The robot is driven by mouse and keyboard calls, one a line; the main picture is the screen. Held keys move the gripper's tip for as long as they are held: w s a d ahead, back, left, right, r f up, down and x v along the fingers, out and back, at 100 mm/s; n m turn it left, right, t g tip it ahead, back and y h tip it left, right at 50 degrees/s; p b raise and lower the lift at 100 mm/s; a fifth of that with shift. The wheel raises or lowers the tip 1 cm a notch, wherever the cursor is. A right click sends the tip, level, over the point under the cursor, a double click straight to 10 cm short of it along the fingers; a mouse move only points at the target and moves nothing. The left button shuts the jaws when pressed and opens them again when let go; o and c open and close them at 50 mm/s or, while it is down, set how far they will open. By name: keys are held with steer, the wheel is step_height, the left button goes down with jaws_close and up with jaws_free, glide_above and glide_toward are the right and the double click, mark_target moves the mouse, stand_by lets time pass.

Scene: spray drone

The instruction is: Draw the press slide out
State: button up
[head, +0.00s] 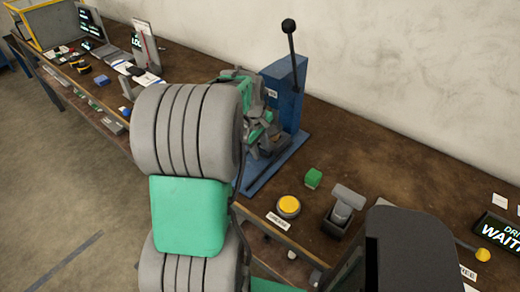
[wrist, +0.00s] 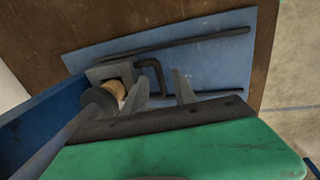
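The blue press (head: 287,88) stands on the bench with its black-knobbed lever up; its blue base plate (wrist: 215,62) fills much of the wrist view. The grey press slide (wrist: 104,72) sits between dark rails, with a tan round piece (wrist: 116,89) on it beside a dark cylindrical ram. A dark hooked handle (wrist: 154,64) sticks out from the slide. My gripper (wrist: 162,90) is open, its two grey fingers apart on either side of the handle's bar. Contact with the bar is not clear. In the head view, my wrist hides most of the slide.
A dark display (head: 497,233) stands farther right. Laptops and small parts crowd the bench's far left. Bare bench lies right of the press, along the wall.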

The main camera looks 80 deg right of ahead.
steer(key=shift+f, duration=0.35)
steer(key=shift+c, duration=0.2)
jaws_close()
stand_by(1.0)
